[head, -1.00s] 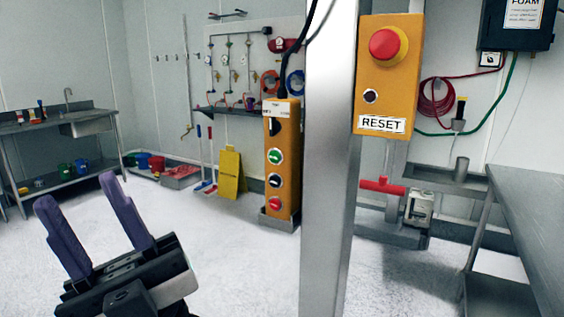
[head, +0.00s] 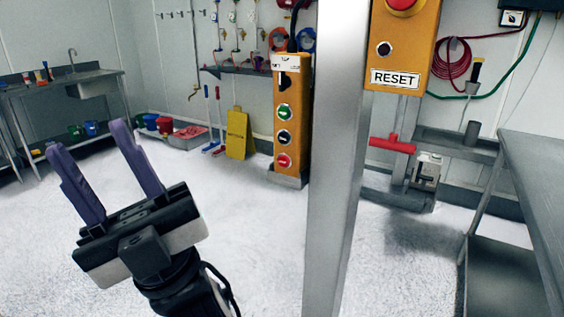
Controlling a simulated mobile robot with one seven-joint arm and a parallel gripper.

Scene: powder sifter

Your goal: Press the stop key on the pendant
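The pendant (head: 291,118) is a tall orange box standing in a grey holder beside a steel post. Its face has a dark switch at the top, then a green key (head: 285,112), a dark key (head: 285,137) and a red key (head: 285,160) at the bottom. The red key looks like the stop key; its lettering is too small to read. My gripper (head: 92,150) is at the lower left, its two purple fingers apart with nothing between them. It is well left of the pendant and touches nothing.
A steel post (head: 336,170) stands just right of the pendant. An orange RESET box (head: 403,50) with a red mushroom button is on its right side. A steel table (head: 535,170) is at the right. A yellow floor sign (head: 237,135) stands left of the pendant. The floor between is clear.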

